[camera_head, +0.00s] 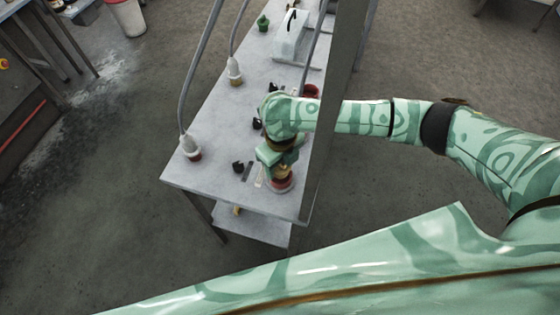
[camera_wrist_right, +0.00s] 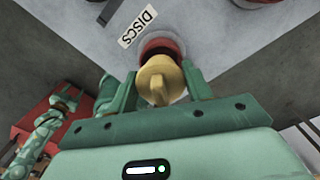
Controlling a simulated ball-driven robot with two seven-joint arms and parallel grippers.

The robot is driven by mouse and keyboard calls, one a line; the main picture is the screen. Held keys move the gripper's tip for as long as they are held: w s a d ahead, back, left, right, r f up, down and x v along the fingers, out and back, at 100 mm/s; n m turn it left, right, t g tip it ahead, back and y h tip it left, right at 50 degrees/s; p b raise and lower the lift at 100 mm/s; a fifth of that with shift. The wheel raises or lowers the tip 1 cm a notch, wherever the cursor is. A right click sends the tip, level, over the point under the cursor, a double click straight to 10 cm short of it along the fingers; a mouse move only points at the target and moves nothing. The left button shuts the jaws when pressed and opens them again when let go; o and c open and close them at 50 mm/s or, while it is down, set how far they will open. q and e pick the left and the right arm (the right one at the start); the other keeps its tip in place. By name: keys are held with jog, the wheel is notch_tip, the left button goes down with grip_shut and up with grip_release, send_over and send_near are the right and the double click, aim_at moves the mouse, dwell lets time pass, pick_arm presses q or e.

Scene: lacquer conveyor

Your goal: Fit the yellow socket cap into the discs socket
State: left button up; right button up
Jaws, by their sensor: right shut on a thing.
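My right gripper (camera_head: 279,163) is low over the near end of the grey table. It is shut on the yellow socket cap (camera_wrist_right: 158,82), which stands between its fingers in the right wrist view. The discs socket (camera_wrist_right: 163,47) is a round, red-rimmed fitting just beyond the cap, partly hidden by it. In the head view the socket (camera_head: 281,184) shows just below the gripper. I cannot tell whether cap and socket touch. A white label reading DISCS (camera_wrist_right: 138,27) lies beside the socket. My left gripper does not show clearly in either view.
The grey table (camera_head: 213,163) carries several cable plugs (camera_head: 190,147), small black clips (camera_head: 238,167), a green knob (camera_head: 262,22) and a white housing (camera_head: 291,36). A grey upright (camera_head: 337,90) stands along its right side. A lower shelf (camera_head: 255,226) sits beneath.

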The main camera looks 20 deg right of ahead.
jog(key=shift+f+b, duration=0.55)
jog(key=shift+f, duration=0.45)
jog(key=o, duration=1)
jog(key=shift+o, duration=0.2)
jog(key=shift+r, duration=0.15)
notch_tip(320, 180, up, 16)
jog(key=p, duration=0.4)
jog(key=shift+d+p, duration=0.15)
jog(key=shift+p, duration=0.2)
